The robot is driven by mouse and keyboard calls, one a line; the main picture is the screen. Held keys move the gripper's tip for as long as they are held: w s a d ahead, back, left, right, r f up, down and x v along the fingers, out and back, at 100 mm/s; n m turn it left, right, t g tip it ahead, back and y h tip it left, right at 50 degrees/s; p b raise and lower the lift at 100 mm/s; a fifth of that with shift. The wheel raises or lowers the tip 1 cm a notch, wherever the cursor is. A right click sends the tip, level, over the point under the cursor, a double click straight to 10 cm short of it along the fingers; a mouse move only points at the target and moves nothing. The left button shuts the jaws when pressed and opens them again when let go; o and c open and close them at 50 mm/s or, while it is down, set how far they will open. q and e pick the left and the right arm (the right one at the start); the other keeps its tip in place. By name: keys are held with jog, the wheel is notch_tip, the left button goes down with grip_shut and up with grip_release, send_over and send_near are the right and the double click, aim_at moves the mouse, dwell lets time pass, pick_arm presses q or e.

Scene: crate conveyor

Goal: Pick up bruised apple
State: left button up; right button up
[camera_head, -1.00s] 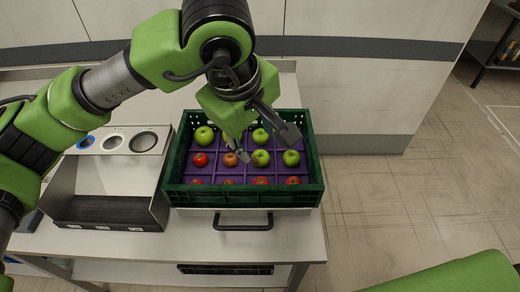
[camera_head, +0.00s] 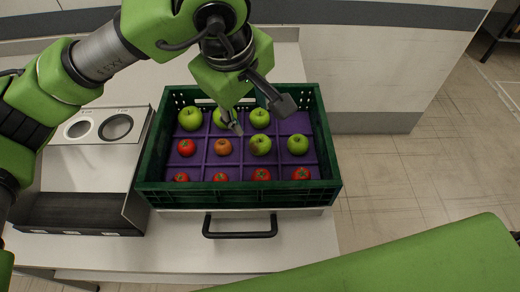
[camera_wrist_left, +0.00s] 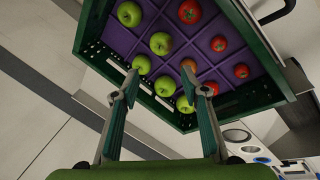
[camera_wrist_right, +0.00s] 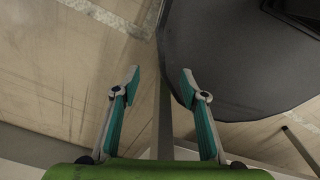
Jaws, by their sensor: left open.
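A green crate (camera_head: 150,190) with a purple divided insert holds several apples. A green apple with a brownish patch (camera_head: 260,145) sits in the middle row; in the left wrist view it is a green apple (camera_wrist_left: 160,43) beyond the fingers. A dull brownish-red apple (camera_head: 222,146) sits left of it and shows in the left wrist view (camera_wrist_left: 188,66). I cannot tell for sure which is the bruised one. My left gripper (camera_head: 261,116) is open and empty, above the back of the crate. My right gripper (camera_wrist_right: 160,78) is open and empty, away from the crate.
Green apples (camera_head: 190,119) fill most of the back row and red apples (camera_head: 262,174) the front row. The crate stands on a white table (camera_head: 290,245). A metal box with round holes (camera_head: 85,165) stands left of it. The floor at right is clear.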

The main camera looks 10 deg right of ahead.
pick_arm(q)
jog(key=f, duration=0.1)
jog(key=p, duration=0.2)
send_over(259, 142)
jog(key=a, duration=0.1)
jog(key=f, duration=0.5)
jog(key=s+f, duration=0.1)
jog(key=f, duration=0.2)
jog(key=shift+a, duration=0.1)
jog(key=shift+f+p, duration=0.4)
jog(key=shift+f, duration=0.1)
jog(key=p+x, duration=0.1)
jog(key=x, duration=0.2)
jog(key=shift+d+f+p, duration=0.25)
jog(key=shift+f+p, duration=0.05)
jog(key=shift+p, duration=0.1)
jog(key=shift+w+d+f, duration=0.1)
jog(key=shift+f, duration=0.35)
jog(key=c, duration=0.7)
pick_arm(e)
jog(key=r, duration=0.2)
jog(key=w+r, duration=0.1)
jog(key=r, duration=0.1)
jog(key=shift+w+a, duration=0.1)
jog(key=shift+w, duration=0.1)
